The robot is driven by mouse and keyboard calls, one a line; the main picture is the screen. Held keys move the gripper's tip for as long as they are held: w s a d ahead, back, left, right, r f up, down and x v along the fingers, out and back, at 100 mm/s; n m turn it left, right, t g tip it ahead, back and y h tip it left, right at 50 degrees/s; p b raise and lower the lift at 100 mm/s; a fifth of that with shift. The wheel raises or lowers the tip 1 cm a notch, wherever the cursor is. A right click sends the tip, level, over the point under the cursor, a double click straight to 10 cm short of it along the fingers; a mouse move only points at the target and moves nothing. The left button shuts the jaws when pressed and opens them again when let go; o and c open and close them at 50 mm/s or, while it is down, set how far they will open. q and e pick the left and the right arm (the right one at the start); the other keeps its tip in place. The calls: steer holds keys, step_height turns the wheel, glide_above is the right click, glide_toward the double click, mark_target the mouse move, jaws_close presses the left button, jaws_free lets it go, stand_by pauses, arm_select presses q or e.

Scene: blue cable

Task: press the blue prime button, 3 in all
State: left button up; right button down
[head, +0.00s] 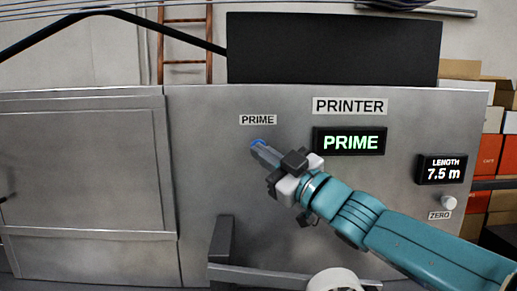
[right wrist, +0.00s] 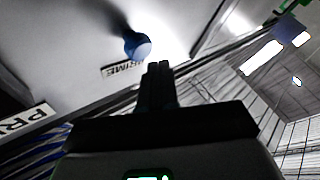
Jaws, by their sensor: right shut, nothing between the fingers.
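The blue prime button (head: 256,143) is on the grey printer front, below the small PRIME label (head: 258,120). In the head view my right gripper (head: 258,148) is shut with its tips at the button and covers part of it. In the right wrist view the round blue button (right wrist: 137,46) stands out from the panel, above and left of the shut fingertips (right wrist: 158,66). A small gap shows there; I cannot tell if they touch. The printer display (head: 350,142) reads PRIME in green. My left gripper is not in view.
A LENGTH display (head: 442,170) reads 7.5 m, with a white knob (head: 449,203) above a ZERO label. A dark panel (head: 330,48) stands on top of the printer. Orange and brown boxes (head: 487,155) are stacked at the right. A grey bracket (head: 222,240) juts out low in front.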

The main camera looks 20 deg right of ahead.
steer(key=shift+w, duration=0.1)
stand_by(0.7)
steer(key=shift+w+d+p, duration=0.1)
steer(key=shift+w+p, duration=0.25)
steer(key=shift+w+d+p, duration=0.25)
steer(key=shift+w+p, duration=0.4)
steer(key=shift+w, duration=0.1)
stand_by(1.0)
steer(key=shift+s, duration=0.1)
steer(key=shift+s+a+f+b, duration=0.1)
steer(key=shift+s+a+b, duration=0.1)
steer(key=shift+s+b, duration=0.3)
steer(key=shift+s+a+b, duration=0.15)
steer(key=shift+s+b, duration=0.1)
steer(key=shift+s, duration=0.3)
